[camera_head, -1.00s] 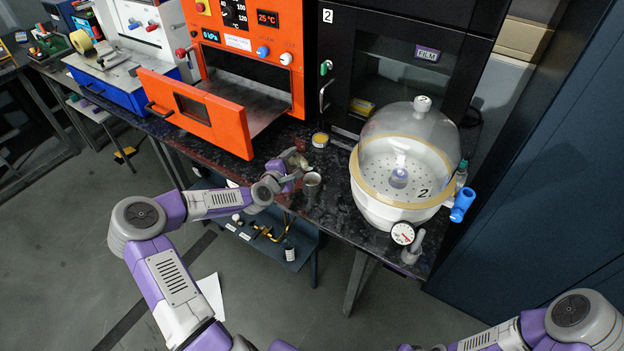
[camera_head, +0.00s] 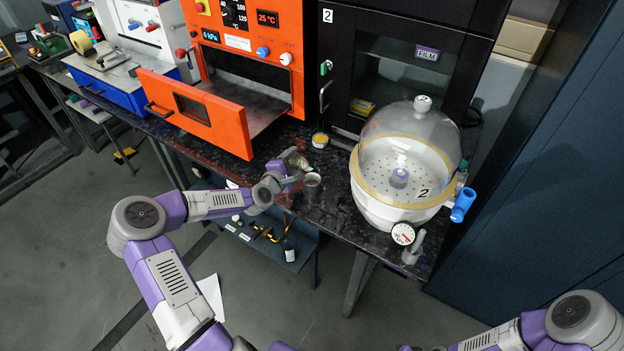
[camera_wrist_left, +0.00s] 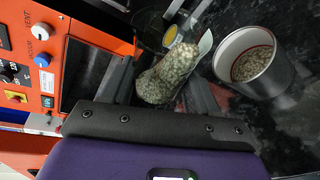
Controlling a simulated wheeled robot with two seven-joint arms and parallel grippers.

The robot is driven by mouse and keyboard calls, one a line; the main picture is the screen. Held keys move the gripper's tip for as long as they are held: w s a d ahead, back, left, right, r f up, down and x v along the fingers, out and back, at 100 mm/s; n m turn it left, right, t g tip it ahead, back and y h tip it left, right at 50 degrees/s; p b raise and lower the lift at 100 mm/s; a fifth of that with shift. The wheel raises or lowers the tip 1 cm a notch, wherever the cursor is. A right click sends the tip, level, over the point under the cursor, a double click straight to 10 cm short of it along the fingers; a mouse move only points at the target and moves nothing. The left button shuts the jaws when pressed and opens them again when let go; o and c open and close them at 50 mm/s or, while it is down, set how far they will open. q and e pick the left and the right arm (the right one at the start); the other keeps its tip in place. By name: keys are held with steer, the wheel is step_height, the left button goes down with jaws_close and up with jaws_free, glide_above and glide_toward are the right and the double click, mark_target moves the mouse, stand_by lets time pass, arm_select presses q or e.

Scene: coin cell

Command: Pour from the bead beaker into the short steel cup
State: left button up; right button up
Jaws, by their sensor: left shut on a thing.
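My left gripper (camera_head: 294,168) is shut on the bead beaker (camera_head: 300,158) at the bench's front edge. In the left wrist view the clear beaker (camera_wrist_left: 170,75) is tilted and holds many small pale beads, which spread up toward its mouth. The short steel cup (camera_head: 312,181) is beside the gripper, to its right. In the left wrist view the cup (camera_wrist_left: 262,88) is upright, with pale beads lying inside it. The beaker and cup appear close together; I cannot tell if they touch. My right gripper is out of view; only part of that arm shows.
The orange oven's open door (camera_head: 196,112) juts out left of the gripper. A glass-domed desiccator (camera_head: 372,205) with a gauge (camera_head: 403,233) stands to the right of the cup. A small yellow-topped jar (camera_head: 320,140) stands behind. The dark bench has little free room between them.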

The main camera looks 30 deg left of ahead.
mark_target(299, 159)
arm_select(q)
steer(key=shift+d+r+m+t+y+b, duration=0.15)
steer(key=shift+r+m+t+y+b, duration=0.2)
steer(key=shift+r+m+b, duration=0.4)
stand_by(2.2)
steer(key=shift+s+d+r+m+t+b, duration=0.1)
steer(key=shift+d+r+m+t+b, duration=0.2)
steer(key=shift+m+b, duration=0.45)
steer(key=shift+s+d+r+m+t+b, duration=0.15)
steer(key=shift+r+m+t+b, duration=0.15)
steer(key=shift+m+b, duration=0.45)
stand_by(3.5)
